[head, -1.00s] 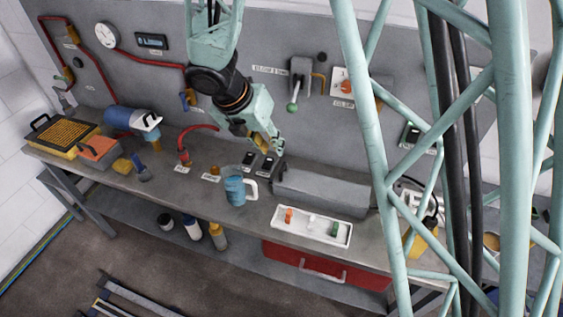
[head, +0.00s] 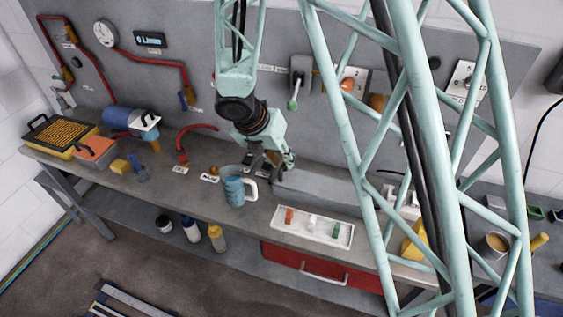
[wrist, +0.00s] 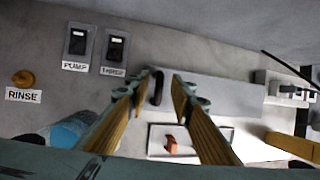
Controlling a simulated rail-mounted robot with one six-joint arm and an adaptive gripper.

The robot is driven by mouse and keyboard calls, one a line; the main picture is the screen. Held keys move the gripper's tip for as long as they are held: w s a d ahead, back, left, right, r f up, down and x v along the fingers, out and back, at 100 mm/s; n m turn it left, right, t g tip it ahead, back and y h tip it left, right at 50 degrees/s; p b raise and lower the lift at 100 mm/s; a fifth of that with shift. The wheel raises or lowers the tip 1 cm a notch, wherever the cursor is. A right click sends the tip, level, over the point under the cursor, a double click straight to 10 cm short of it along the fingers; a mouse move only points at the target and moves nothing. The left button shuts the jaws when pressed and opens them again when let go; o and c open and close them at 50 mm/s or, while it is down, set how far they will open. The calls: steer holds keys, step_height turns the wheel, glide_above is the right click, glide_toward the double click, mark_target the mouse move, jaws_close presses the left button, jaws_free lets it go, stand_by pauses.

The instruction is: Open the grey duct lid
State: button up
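The grey duct with its lid (head: 325,194) is a long grey box at the back of the bench, right of the blue mug. In the wrist view the grey lid (wrist: 222,96) lies flat, and a dark handle (wrist: 155,88) stands at its left end. My gripper (head: 281,172) is low over the left end of the duct. In the wrist view its two yellow-padded fingers (wrist: 158,82) are apart, with the handle showing between their tips. I cannot tell whether either finger touches the handle.
A blue mug (head: 234,191) stands in front and left of the duct. A white tray (head: 312,237) with small coloured blocks lies in front. Two black switches, labelled PUMP (wrist: 77,41) and another (wrist: 115,50), sit left of the duct. The back panel (head: 330,140) rises behind.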

stand_by(0.3)
jaws_close()
steer(key=shift+d+r, duration=0.1)
steer(key=shift+r, duration=0.1)
